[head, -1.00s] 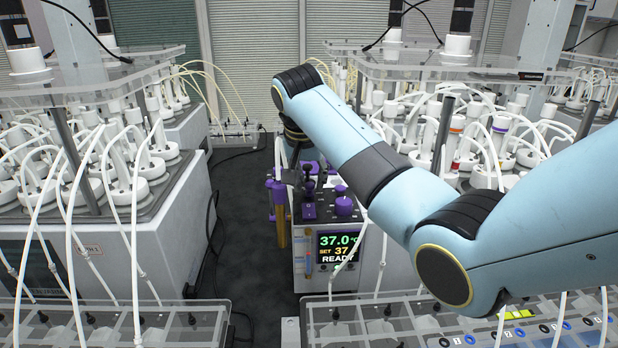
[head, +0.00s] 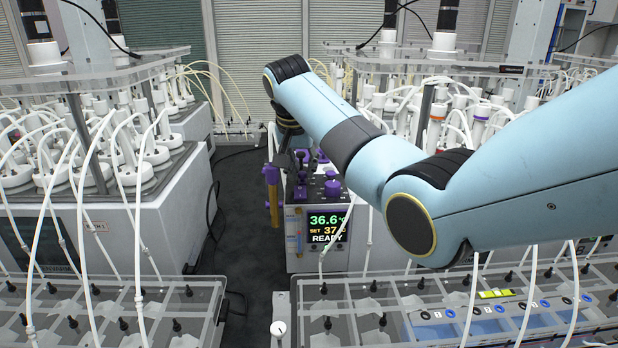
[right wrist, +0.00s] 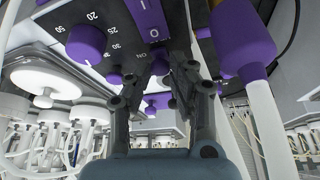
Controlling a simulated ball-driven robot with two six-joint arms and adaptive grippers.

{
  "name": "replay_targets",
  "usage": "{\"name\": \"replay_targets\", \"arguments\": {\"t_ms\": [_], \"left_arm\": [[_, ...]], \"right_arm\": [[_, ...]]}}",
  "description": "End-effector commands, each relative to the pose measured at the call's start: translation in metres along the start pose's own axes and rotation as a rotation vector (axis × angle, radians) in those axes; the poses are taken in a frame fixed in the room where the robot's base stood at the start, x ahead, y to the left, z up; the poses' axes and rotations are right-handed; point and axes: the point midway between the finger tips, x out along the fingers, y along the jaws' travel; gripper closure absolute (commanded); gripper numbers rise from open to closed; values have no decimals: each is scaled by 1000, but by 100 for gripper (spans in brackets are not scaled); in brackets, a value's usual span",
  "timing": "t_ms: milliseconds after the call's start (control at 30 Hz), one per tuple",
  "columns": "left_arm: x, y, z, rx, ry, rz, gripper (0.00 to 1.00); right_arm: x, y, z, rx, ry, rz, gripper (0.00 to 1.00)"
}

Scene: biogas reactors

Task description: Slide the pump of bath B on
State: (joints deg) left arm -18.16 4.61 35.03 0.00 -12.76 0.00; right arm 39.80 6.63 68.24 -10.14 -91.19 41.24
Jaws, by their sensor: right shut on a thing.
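Which bath is B cannot be read. My left gripper is not in view.
A bath with many white-capped reactors stands left (head: 110,225), another right, partly behind my right arm. Clear racks (head: 130,300) with tubes run along the front.

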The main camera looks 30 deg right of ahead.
Motion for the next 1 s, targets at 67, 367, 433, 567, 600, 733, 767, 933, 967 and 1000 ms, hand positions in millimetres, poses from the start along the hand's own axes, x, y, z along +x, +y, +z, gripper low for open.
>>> {"name": "replay_targets", "arguments": {"t_ms": [67, 367, 433, 567, 600, 733, 767, 933, 967, 1000], "left_arm": [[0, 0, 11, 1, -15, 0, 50], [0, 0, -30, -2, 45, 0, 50], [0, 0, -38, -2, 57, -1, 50], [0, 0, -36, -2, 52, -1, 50], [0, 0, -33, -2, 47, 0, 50], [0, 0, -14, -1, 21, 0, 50], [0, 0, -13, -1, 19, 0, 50], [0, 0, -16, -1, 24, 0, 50], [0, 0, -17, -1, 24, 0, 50], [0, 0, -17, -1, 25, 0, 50]], "right_arm": [[1, -2, 2, -1, -10, 2, 100], [1, -1, 3, -1, -12, 3, 72], [1, -1, 3, -1, -11, 3, 63], [1, -1, 2, -1, -9, 3, 57], [1, -1, 2, -1, -8, 2, 57], [0, -1, 1, -1, -7, 2, 57], [-1, -1, 1, 0, -6, 2, 57], [-20, -2, 0, -1, -4, 0, 57], [-26, -2, 0, 0, -3, -1, 57], [-35, -2, 0, 0, -3, -2, 57]]}}
